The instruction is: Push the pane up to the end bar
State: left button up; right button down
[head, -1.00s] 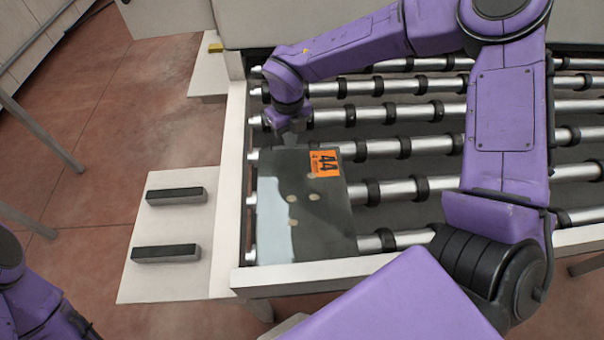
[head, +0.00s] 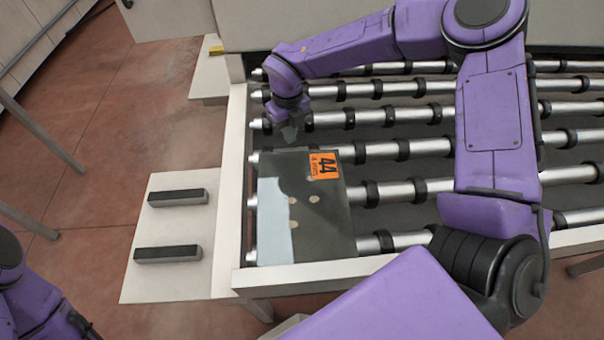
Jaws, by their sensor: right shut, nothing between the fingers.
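The pane (head: 325,225), a dark glassy sheet with an orange "44" label (head: 323,167) at its far right corner, lies flat on the rollers at the bed's near left corner. Its near edge is at the white bar (head: 340,274) along the near end of the bed; I cannot tell if a hairline gap is left. My right gripper (head: 289,138) is shut and empty, just beyond the pane's far edge, with a small gap showing between them. At the lower left only a part of my left arm shows, and its gripper is out of view.
Steel rollers (head: 400,148) with black rings fill the bed to the right and beyond the pane. A white side rail (head: 234,170) runs along the left. Outside it, a white plate (head: 170,227) carries two black bars (head: 178,197).

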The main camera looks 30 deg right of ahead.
notch_tip(320, 180, up, 8)
jog(key=p, duration=0.6)
jog(key=shift+w, duration=0.1)
dwell(0.4)
